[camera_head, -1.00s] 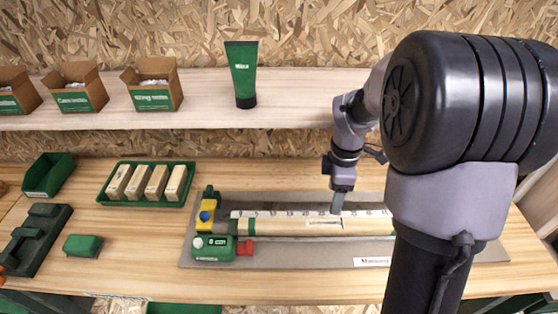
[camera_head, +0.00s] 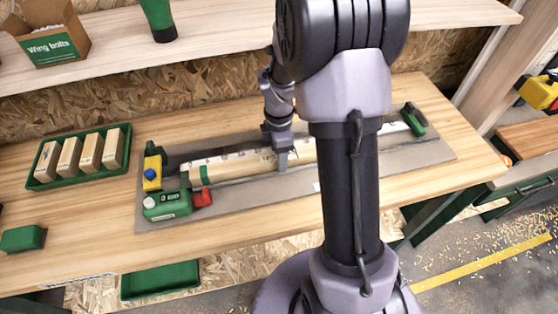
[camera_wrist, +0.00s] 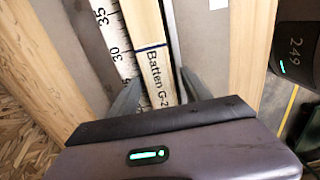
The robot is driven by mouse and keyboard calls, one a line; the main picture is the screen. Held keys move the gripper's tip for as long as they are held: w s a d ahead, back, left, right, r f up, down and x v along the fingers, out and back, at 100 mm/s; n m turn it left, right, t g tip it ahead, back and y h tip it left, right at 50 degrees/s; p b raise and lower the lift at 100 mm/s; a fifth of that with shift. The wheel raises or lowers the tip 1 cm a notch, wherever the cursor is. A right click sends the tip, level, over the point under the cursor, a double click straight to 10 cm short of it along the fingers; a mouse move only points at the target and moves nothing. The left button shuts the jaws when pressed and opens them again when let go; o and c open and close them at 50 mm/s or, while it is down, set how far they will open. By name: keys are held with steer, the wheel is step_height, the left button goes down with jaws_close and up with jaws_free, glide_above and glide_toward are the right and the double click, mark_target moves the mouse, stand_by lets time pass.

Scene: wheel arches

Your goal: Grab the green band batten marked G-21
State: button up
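The batten (camera_head: 230,168) lies lengthwise in the station on the grey mat, with a green band near its left end. In the wrist view its label reads "Batten G-2" (camera_wrist: 157,72), and the rest is hidden by my gripper. My gripper (camera_wrist: 162,80) is over the batten, one finger on each side of it, fingertips pointing down. The fingers look spread, with a slight gap on the right side; contact on the left cannot be made out. In the head view my gripper (camera_head: 282,165) is at the batten's middle, and my arm hides part of its right portion.
A white ruler (camera_wrist: 112,35) runs beside the batten. At its left end stand a green device (camera_head: 166,206), a red block (camera_head: 202,197) and a yellow part (camera_head: 152,174). A green tray (camera_head: 45,184) of blocks is further left. A shelf (camera_head: 220,38) runs behind, above the bench.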

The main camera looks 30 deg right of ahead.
jaws_close()
